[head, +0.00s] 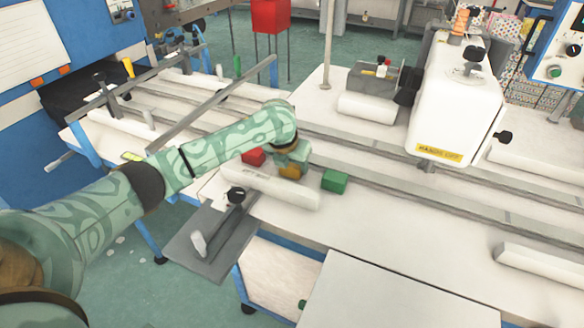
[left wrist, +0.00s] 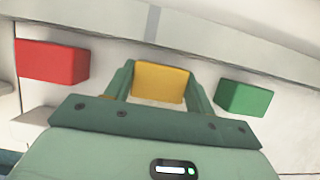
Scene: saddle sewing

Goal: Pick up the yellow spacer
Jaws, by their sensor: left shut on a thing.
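The yellow spacer (left wrist: 160,83) is a small block between the two fingers of my left gripper (left wrist: 158,88) in the left wrist view. The gripper is shut on it, with a finger at each side. In the head view my left gripper (head: 290,168) is over the white bench, and only a small part of the yellow spacer (head: 290,172) shows. I cannot tell whether the spacer touches the surface below. My right gripper is in neither view.
A red block (head: 253,156) lies left of the gripper and a green block (head: 335,181) lies right, both close by. A long white padded bar (head: 270,187) lies in front. A white sewing machine head (head: 455,95) stands at the right. Metal rails run across the bench behind.

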